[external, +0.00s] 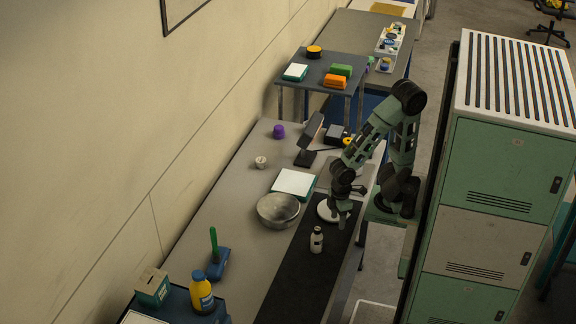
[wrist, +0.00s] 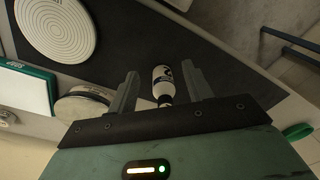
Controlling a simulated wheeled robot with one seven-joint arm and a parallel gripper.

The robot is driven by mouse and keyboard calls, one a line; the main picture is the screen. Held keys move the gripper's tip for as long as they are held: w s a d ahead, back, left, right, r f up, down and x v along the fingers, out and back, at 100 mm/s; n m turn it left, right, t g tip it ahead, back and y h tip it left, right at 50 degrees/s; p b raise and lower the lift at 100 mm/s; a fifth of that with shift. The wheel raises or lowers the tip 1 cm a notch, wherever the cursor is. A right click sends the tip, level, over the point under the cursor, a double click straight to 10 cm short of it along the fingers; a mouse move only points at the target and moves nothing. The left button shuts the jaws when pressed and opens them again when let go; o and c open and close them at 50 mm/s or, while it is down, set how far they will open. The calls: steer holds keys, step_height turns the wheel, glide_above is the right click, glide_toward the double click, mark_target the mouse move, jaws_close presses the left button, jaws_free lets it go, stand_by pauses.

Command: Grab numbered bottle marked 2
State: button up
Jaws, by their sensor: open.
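A small white bottle with a dark cap and a dark mark on its side (external: 316,240) stands on the black mat (external: 290,270). In the wrist view the bottle (wrist: 162,82) shows between and beyond the fingers, with its dark cap toward me. I cannot read a number on it. My gripper (wrist: 160,85) is open and empty, its two fingers on either side of the bottle in the picture. In the external view my gripper (external: 340,212) is above the mat, a little up and right of the bottle and apart from it.
A round white plate (external: 326,211) lies beside my gripper; it shows ridged in the wrist view (wrist: 55,25). A metal bowl (external: 278,210) and a white-topped teal box (external: 294,183) stand left. A yellow bottle (external: 201,292) is at front left. Green lockers (external: 490,190) stand right.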

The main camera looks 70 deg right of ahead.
steer(key=a+f+n+g+y+p, duration=0.1)
steer(key=a+f+n+y+p, duration=0.1)
steer(key=a+n+y+p, duration=0.8)
steer(key=m+t+y+p, duration=0.1)
steer(key=m+t+p, duration=0.5)
steer(key=m+t, duration=0.65)
glide_toward(320, 228)
steer(key=w+a+f+n+t, duration=0.2)
steer(key=w+a+n, duration=0.1)
steer(key=w+a, duration=0.1)
steer(key=x, duration=0.2)
steer(key=p+x, duration=0.1)
steer(key=x, duration=0.1)
steer(key=p+x, duration=0.1)
steer(key=x, duration=0.1)
steer(key=shift+w+a+r, duration=0.1)
steer(key=shift+a+r, duration=0.15)
steer(key=shift+r, duration=0.05)
steer(key=shift+w+a+f, duration=0.1)
steer(key=shift+w+a, duration=0.05)
steer(key=shift+w, duration=0.05)
jaws_close()
